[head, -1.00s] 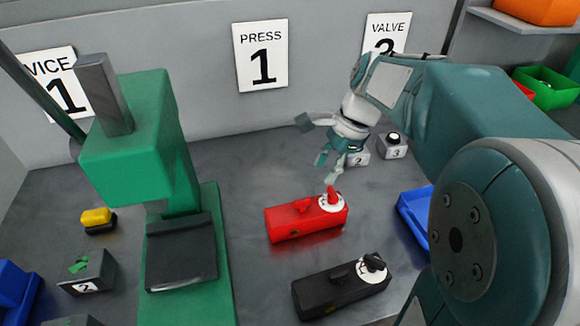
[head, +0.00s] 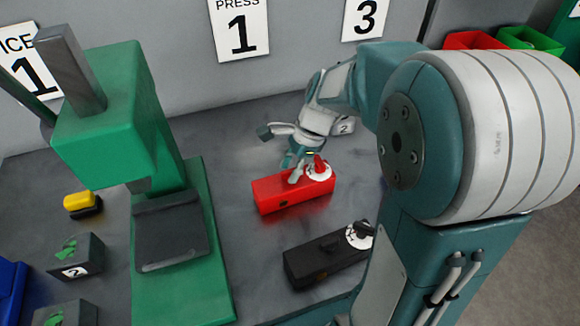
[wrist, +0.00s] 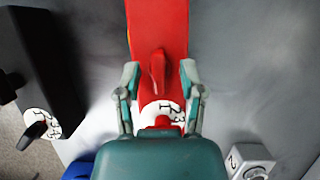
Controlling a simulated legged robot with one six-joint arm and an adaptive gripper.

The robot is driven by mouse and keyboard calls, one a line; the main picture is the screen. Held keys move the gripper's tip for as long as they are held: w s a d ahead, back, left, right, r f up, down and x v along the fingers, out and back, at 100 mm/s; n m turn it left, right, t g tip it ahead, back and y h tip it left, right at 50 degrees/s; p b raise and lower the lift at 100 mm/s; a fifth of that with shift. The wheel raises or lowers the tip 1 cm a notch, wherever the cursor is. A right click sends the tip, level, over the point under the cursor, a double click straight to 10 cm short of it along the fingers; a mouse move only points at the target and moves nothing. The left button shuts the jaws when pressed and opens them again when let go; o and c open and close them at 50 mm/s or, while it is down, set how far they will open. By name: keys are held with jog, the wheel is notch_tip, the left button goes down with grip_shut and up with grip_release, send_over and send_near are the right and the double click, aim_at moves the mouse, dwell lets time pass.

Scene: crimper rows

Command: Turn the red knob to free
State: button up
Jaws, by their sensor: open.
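A red box (head: 270,194) lies on the bench, with a red knob (head: 319,162) on a white dial (head: 318,174) at its right end. In the wrist view, the dial (wrist: 162,109) is partly covered by my gripper's body, and its marks are too small to read surely. A red lever (wrist: 157,72) stands on the box's top nearby. My gripper (head: 292,170) is open over the box's dial end. In the wrist view, its two fingers (wrist: 160,70) are spread, one on each side of the lever. I cannot tell whether they touch the box.
A black box (head: 320,262) with its own white dial lies nearer. A green press (head: 190,285) stands at the left. A numbered block (wrist: 252,162) is near my gripper. The bench between press and red box is clear.

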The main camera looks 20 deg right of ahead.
jog(key=shift+c, duration=0.3)
grip_shut()
jog(key=shift+n, duration=0.4)
jog(key=n+g, duration=0.1)
jog(key=n, duration=0.2)
jog(key=shift+w+n+g, duration=0.1)
jog(key=shift+n+g, duration=0.2)
jog(key=shift+n, duration=0.1)
jog(key=n, duration=0.2)
jog(key=n+g+h, duration=0.1)
jog(key=n, duration=0.1)
jog(key=shift+n+g, duration=0.3)
jog(key=n+h, duration=0.1)
jog(key=n, duration=0.3)
jog(key=shift+w+a+g+h, duration=0.1)
jog(key=shift+g+h, duration=0.3)
jog(key=n, duration=0.2)
jog(key=n+h, duration=0.1)
jog(key=n, duration=0.1)
jog(key=shift+n+h, duration=0.3)
